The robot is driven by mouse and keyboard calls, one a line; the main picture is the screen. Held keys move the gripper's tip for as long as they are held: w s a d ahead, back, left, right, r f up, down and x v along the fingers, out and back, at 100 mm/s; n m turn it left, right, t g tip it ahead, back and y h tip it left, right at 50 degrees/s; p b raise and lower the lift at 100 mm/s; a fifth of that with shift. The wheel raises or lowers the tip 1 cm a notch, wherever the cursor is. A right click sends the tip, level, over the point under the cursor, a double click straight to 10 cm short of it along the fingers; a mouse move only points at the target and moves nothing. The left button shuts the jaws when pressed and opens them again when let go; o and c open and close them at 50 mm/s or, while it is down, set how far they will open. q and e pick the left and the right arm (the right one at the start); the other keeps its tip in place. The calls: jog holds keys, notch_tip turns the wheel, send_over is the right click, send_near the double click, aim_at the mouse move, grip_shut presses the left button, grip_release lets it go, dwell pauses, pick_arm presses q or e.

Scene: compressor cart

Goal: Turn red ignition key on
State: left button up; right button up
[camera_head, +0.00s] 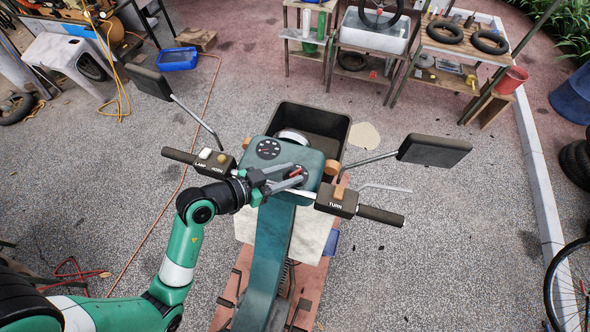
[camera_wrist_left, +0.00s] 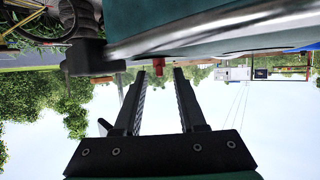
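The red ignition key (camera_head: 297,172) sits on the teal dash of the scooter-like cart (camera_head: 276,235), below the round gauge. It also shows as a small red piece in the left wrist view (camera_wrist_left: 158,66). My left gripper (camera_head: 293,177) comes in from the left over the dash, with its fingertips at the key. In the left wrist view its two fingers (camera_wrist_left: 160,72) are apart, and the key appears in line with the gap, near the tips. I cannot tell whether either finger touches it. My right gripper is in neither view.
The handlebar carries a LAMP/HORN box (camera_head: 215,162) on the left and a TURN box (camera_head: 336,201) on the right. Mirrors (camera_head: 434,149) stick out on both sides. A dark open bin (camera_head: 312,130) lies beyond the dash. Open paving surrounds the cart.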

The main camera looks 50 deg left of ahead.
pick_arm(q)
jog(key=shift+s, duration=0.1)
jog(key=shift+c, duration=0.3)
grip_shut()
jog(key=shift+a, duration=0.1)
jog(key=m+h, duration=0.2)
jog(key=h, duration=0.1)
jog(key=shift+a+g, duration=0.35)
jog(key=shift+g, duration=0.05)
jog(key=shift+m+g+h, duration=0.5)
jog(key=shift+m+h, duration=0.5)
jog(key=shift+m, duration=0.3)
jog(key=shift+o, duration=0.3)
grip_release()
